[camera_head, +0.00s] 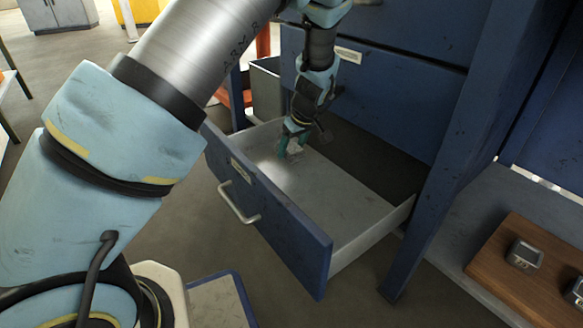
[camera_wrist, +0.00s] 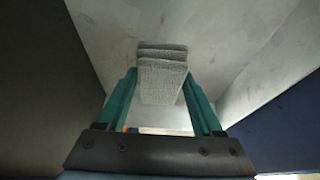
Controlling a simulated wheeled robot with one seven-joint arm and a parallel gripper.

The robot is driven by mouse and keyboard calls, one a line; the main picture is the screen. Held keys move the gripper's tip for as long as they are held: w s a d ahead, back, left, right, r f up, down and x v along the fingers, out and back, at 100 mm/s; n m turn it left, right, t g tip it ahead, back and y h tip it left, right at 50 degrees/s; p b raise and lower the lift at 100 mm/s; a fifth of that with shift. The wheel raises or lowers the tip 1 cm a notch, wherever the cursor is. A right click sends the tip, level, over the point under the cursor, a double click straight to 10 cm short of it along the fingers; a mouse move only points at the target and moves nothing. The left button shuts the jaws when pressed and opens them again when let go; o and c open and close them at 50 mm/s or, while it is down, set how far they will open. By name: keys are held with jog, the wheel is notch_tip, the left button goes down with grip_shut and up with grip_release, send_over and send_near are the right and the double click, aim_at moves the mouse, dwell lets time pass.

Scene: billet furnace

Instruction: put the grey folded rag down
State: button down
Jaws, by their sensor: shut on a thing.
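The grey folded rag (camera_wrist: 162,80) is between the two green fingers of my gripper (camera_wrist: 160,95) in the wrist view, its folded layers showing. My gripper is shut on it. In the head view my gripper (camera_head: 291,146) reaches down inside the open drawer (camera_head: 330,205), and the rag (camera_head: 296,150) shows small at the fingertips, near the drawer floor. I cannot tell whether the rag touches the floor. The drawer is pulled out of the blue cabinet, with a blue front and a silver handle (camera_head: 239,205).
The drawer's bare floor around my gripper looks empty. A blue cabinet post (camera_head: 440,150) stands right of the drawer. A wooden board (camera_head: 530,275) with small metal-cased gauges (camera_head: 525,254) lies at the far right. A grey bin (camera_head: 266,88) stands behind the drawer's left side.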

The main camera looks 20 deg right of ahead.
aim_at(292, 170)
notch_tip(292, 170, down, 5)
jog(key=shift+f+b, duration=0.1)
jog(key=shift+b, duration=1)
jog(key=shift+c, duration=0.2)
grip_release()
jog(key=p+v, duration=0.5)
jog(key=v, duration=0.7)
jog(key=shift+w, duration=0.2)
